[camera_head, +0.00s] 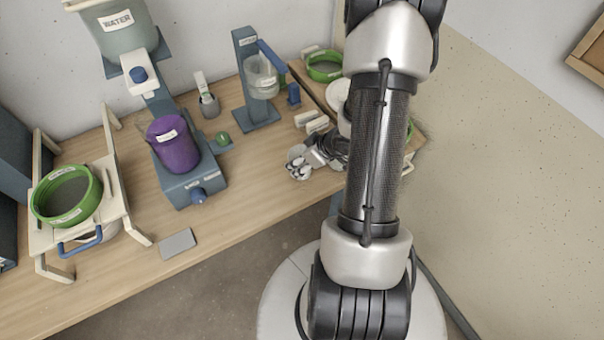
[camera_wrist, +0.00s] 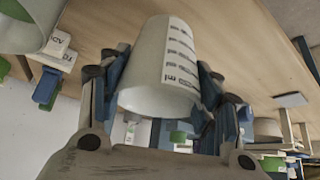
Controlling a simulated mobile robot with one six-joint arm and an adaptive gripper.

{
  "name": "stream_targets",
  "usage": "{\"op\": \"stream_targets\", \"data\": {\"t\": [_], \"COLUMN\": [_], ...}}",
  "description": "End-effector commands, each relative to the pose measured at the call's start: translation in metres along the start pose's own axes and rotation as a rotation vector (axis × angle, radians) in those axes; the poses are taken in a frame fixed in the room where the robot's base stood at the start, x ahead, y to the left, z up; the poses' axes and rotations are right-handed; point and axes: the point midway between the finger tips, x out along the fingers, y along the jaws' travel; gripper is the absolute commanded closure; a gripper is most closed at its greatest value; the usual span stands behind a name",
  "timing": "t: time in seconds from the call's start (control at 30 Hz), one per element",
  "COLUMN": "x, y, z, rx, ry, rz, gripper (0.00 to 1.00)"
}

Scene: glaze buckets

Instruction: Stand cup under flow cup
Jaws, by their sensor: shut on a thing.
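A pale translucent measuring cup (camera_wrist: 155,75) with black ml markings fills the middle of the wrist view. My gripper (camera_wrist: 162,80) is shut on its sides, one finger on each. In the head view my gripper (camera_head: 308,166) is at the front edge of the bench, and the cup (camera_head: 296,153) is small and partly hidden by the fingers. The flow cup (camera_head: 262,76), a translucent vessel, hangs in a blue labelled stand (camera_head: 258,112), behind and left of my gripper. The stand's foot under it looks bare.
A purple container (camera_head: 173,145) sits on a blue base, below a WATER bucket (camera_head: 118,30). A green-rimmed sieve (camera_head: 66,195) rests on a frame at left. Small blocks (camera_head: 312,121) lie between stand and gripper. A grey flat plate (camera_head: 178,243) lies near the front edge.

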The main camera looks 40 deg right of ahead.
Motion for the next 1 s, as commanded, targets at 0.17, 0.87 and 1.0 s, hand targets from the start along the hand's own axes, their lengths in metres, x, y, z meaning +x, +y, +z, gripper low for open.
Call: {"op": "stream_targets", "data": {"t": [0.17, 0.87, 1.0], "x": [0.011, 0.039, 0.038], "y": [0.0, 0.0, 0.0], "z": [0.007, 0.025, 0.025], "rx": [0.0, -0.001, -0.001], "ry": [0.0, 0.001, 0.0], "rz": [0.0, 0.001, 0.001], "gripper": [0.6, 0.37, 0.28]}}
